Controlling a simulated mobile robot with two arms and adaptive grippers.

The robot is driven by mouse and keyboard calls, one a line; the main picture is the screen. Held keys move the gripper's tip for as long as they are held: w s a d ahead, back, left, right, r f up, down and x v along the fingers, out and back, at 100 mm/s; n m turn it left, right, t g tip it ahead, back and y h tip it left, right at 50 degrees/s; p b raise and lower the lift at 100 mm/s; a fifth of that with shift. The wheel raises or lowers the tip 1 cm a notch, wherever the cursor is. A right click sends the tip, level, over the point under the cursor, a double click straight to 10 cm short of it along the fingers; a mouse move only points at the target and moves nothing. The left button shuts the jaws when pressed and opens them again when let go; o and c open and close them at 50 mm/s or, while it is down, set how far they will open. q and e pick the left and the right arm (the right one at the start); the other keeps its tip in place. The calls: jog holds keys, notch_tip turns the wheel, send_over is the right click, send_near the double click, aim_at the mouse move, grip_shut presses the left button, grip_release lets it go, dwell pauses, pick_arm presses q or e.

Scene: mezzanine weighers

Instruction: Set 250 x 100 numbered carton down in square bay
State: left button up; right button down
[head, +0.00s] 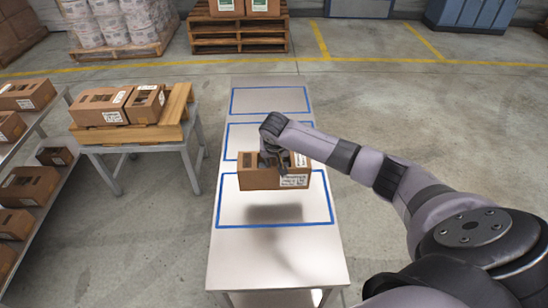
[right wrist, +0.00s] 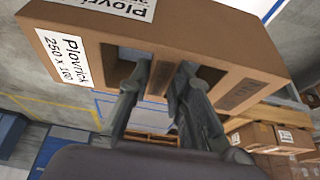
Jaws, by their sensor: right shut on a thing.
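The brown carton (head: 245,178) hangs above the nearest bay of the white table, its shadow on the surface below it. In the right wrist view the carton (right wrist: 215,38) has white labels reading "Plovrick" and "250 x 100". My right gripper (head: 283,163) is shut on the carton's top, its fingers (right wrist: 155,85) in two openings either side of a narrow strip. Three blue-outlined bays lie in a row: near (head: 235,208), middle (head: 240,140) and far (head: 270,100). The carton and arm partly hide the near and middle ones. My left gripper is not in view.
At left, a small table (head: 140,135) carries a wooden pallet (head: 178,108) with two cartons (head: 100,107). A shelf rack (head: 62,172) with several cartons stands at far left. Pallets with white buckets (head: 105,28) and boxes (head: 240,38) stand behind. The far bay is empty.

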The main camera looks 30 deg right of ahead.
aim_at(274, 179)
jog(key=shift+f+b, duration=2.25)
jog(key=shift+f, duration=2.45)
jog(key=shift+f, duration=0.2)
jog(key=c, duration=1.4)
grip_release()
jog(key=shift+o, duration=0.2)
